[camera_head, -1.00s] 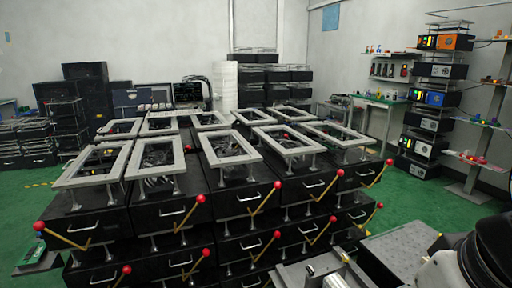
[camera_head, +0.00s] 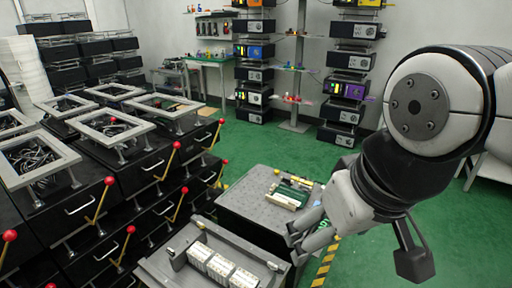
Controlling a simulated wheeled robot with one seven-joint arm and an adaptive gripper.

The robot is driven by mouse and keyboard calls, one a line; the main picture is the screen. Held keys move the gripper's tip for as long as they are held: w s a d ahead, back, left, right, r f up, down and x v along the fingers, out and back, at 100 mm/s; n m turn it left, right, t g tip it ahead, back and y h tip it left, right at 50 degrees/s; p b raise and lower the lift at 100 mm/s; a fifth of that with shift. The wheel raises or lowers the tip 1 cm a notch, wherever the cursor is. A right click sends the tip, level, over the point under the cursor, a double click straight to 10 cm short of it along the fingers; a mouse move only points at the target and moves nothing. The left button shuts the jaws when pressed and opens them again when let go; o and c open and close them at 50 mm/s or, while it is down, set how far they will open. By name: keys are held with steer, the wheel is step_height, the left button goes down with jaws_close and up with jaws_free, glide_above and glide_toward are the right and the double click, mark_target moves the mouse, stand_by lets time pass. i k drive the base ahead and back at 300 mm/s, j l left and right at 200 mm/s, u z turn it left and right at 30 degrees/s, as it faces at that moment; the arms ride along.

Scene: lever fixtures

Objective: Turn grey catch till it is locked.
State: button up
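I cannot pick out the grey catch for certain. A grey open-topped fixture (camera_head: 165,275) stands at the bottom centre, with white blocks (camera_head: 222,265) in a row inside it and small dark fittings (camera_head: 178,258) at its left side. Any catch on it is too small to tell. My arm comes in from the right. Its pale end, my gripper (camera_head: 297,236), is by the right side of the fixture and the front of a grey-topped box. Whether it touches either, and how its fingers are set, is unclear.
The grey-topped box (camera_head: 240,195) carries a green circuit board (camera_head: 292,194). Black drawer units (camera_head: 125,185) with red-knobbed yellow levers (camera_head: 100,200) fill the left. Shelves of devices (camera_head: 254,75) stand at the back. Green floor (camera_head: 225,150) is free between.

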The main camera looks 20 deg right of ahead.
mark_target(305, 188)
steer(key=z, duration=0.65)
steer(key=i+l+u, duration=0.25)
steer(key=i+l, duration=1.6)
steer(key=l, duration=0.05)
